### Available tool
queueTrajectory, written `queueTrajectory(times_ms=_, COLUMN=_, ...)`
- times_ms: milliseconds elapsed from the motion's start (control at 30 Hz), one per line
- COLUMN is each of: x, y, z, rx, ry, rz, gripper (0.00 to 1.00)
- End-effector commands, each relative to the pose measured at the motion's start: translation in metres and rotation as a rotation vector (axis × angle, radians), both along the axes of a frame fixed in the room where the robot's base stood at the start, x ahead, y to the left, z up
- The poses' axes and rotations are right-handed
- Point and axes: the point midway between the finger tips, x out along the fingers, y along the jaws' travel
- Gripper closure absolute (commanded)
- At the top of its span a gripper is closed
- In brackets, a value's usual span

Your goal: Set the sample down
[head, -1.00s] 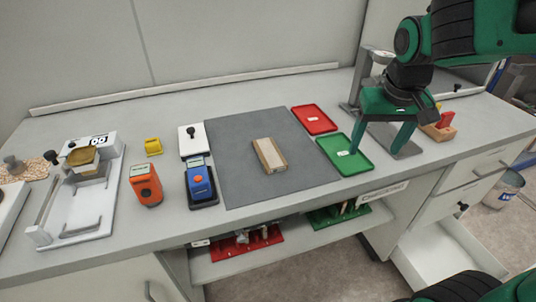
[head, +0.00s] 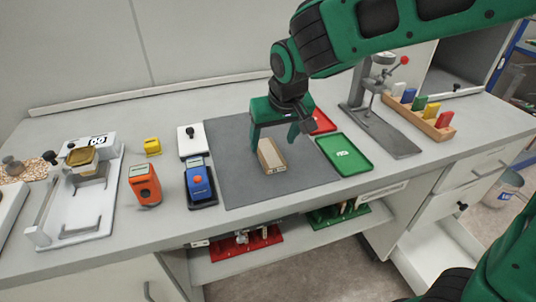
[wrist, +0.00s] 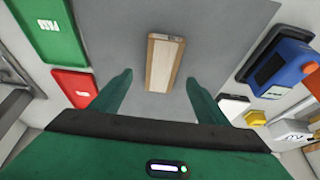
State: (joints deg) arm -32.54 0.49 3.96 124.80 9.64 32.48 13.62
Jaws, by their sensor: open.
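The sample is a small light wood-coloured block (head: 271,157) lying on the grey mat (head: 235,185). It also shows in the wrist view (wrist: 162,64), lying on the mat ahead of the fingertips. My green gripper (head: 275,143) is open and empty above the mat, over the far end of the block. In the wrist view its two fingers (wrist: 158,82) stand apart on either side of the block's near end. I cannot tell whether either finger touches it.
A green tray (head: 345,155) and a red tray (head: 322,122) lie right of the mat. A blue device (head: 200,183), an orange device (head: 145,185) and a white scale-like unit (head: 85,205) stand left. A press stand (head: 385,130) and a rack of coloured blocks (head: 425,118) are at right.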

Motion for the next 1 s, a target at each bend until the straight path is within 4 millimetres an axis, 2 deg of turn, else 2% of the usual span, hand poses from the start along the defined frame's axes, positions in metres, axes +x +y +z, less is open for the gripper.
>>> queueTrajectory(times_ms=367, x=0.015, y=0.007, z=-0.043, rx=-0.002, ry=0.003, rz=0.0, gripper=0.31)
queueTrajectory(times_ms=667, x=0.017, y=0.008, z=-0.048, rx=0.0, ry=0.0, rz=0.0, gripper=0.31)
queueTrajectory(times_ms=700, x=0.017, y=0.007, z=-0.048, rx=0.0, ry=0.0, rz=0.0, gripper=0.34)
queueTrajectory(times_ms=800, x=0.017, y=0.007, z=-0.048, rx=0.0, ry=0.0, rz=0.0, gripper=0.58)
queueTrajectory(times_ms=900, x=0.017, y=0.007, z=-0.048, rx=0.0, ry=0.001, rz=0.0, gripper=0.77)
queueTrajectory(times_ms=1000, x=0.017, y=0.008, z=-0.047, rx=0.0, ry=0.0, rz=0.0, gripper=0.81)
